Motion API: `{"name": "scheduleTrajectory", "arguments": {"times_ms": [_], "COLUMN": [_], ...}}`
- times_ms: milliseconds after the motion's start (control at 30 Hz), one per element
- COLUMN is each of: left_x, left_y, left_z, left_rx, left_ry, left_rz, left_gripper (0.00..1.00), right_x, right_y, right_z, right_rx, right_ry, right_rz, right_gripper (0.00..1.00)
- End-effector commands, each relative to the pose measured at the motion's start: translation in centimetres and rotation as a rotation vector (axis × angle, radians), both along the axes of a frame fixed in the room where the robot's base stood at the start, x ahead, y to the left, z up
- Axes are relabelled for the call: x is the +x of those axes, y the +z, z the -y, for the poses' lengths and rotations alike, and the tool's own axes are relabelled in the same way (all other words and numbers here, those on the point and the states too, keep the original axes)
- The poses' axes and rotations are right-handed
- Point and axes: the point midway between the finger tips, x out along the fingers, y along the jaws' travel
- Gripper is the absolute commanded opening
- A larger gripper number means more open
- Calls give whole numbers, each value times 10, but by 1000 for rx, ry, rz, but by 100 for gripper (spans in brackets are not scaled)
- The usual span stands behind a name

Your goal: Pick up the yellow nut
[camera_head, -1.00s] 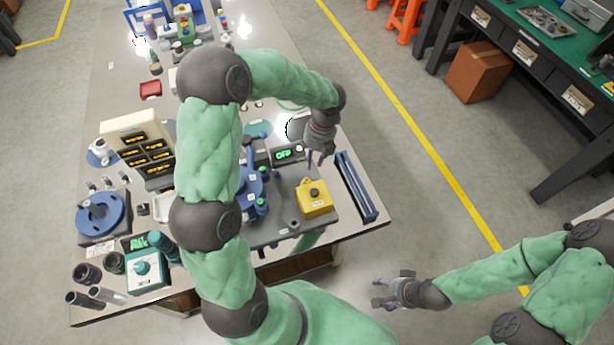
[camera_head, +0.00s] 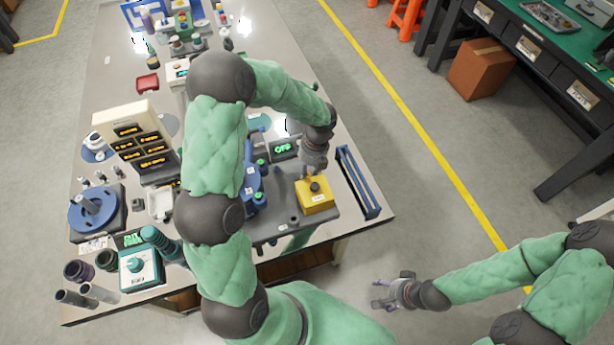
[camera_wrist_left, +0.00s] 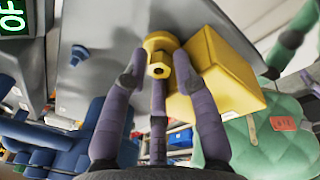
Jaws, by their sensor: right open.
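The yellow nut (camera_wrist_left: 158,69) shows in the left wrist view as a small hexagonal piece with a dark hole, close to the yellow box (camera_wrist_left: 228,70). My left gripper (camera_wrist_left: 158,72) has its purple fingers spread around the nut, tips close to its sides; I cannot tell whether they touch it. In the head view my left gripper (camera_head: 312,174) is just above the yellow box (camera_head: 315,202), and the nut is not distinguishable there. My right gripper (camera_head: 381,294) is open and empty, away from the table, at the lower right.
A blue rail rack (camera_head: 358,183) stands to the right of the yellow box. An "OFF" display (camera_head: 285,148) and blue fixtures (camera_head: 250,190) lie to its left. A teal device (camera_head: 140,265) stands at the front left.

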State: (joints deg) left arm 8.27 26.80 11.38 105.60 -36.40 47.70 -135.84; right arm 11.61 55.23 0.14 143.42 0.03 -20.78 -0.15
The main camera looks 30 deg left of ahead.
Motion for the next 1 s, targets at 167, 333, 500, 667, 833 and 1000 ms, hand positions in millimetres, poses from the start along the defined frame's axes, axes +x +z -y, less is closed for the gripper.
{"name": "scheduleTrajectory", "arguments": {"times_ms": [167, 333, 500, 667, 833, 1000], "left_x": [0, 0, 0, 1, 1, -6], "left_y": [1, 1, 1, 5, 20, 45], "left_z": [0, 0, 0, 0, 0, 5], "left_rx": [0, 0, 0, 1, 0, 1], "left_ry": [0, 0, 0, 1, 1, -1], "left_rz": [1, 1, 1, 2, 3, 2], "left_gripper": [0, 0, 0, 0, 0, 0], "right_x": [0, 0, 0, 0, 0, 0], "right_y": [1, 1, 1, 3, 12, 24], "right_z": [0, 0, 0, 0, 0, 0], "right_rx": [0, 0, 0, 0, 0, 0], "right_ry": [0, 0, 0, 0, 0, 0], "right_rz": [0, 0, 0, 0, 0, 0], "right_gripper": [66, 66, 66, 66, 66, 66]}}
